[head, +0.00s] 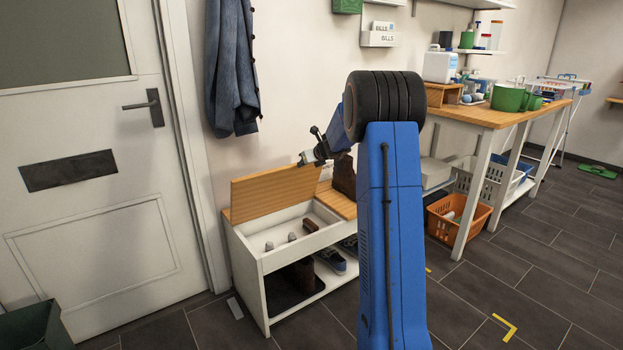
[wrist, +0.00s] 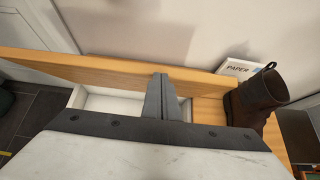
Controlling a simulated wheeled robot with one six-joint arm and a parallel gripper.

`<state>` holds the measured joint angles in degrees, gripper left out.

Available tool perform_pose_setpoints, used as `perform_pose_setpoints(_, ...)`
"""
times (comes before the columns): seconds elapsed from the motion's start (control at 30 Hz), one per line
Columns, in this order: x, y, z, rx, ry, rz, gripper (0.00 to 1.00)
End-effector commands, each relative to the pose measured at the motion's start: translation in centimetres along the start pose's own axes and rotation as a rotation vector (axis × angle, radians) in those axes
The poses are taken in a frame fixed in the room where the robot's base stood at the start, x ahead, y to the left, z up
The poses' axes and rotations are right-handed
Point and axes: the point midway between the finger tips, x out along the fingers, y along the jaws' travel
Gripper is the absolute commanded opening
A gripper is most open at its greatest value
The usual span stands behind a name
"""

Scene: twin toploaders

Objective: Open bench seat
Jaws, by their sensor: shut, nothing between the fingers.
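The white bench (head: 262,258) stands against the wall right of the door. Its wooden seat lid (head: 268,190) is raised steeply toward the wall, and the compartment below is open with a brush and small grey items inside. The lid also shows in the wrist view (wrist: 85,66). My gripper (head: 304,160) is shut and empty by the lid's upper right corner; in the wrist view its fingers (wrist: 160,97) are together over the open compartment. I cannot tell whether they touch the lid. The fixed wooden seat (wrist: 208,112) lies to the right.
A brown boot (wrist: 252,98) stands on the fixed seat, near a white paper box (wrist: 238,68). Shoes (head: 331,260) sit on the bench's lower shelf. A coat (head: 232,70) hangs above. An orange basket (head: 457,218) and wooden table stand right. The floor in front is mostly clear.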

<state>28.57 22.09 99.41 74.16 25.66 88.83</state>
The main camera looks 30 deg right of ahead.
Motion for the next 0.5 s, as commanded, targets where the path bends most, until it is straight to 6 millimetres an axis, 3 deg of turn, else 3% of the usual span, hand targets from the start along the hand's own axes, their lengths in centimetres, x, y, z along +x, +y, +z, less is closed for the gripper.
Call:
perform_pose_setpoints(0.2,2.0,0.0,2.9,-0.001,0.0,0.0,0.0)
perform_pose_setpoints(0.5,3.4,0.0,4.5,0.0,0.0,0.001,0.0)
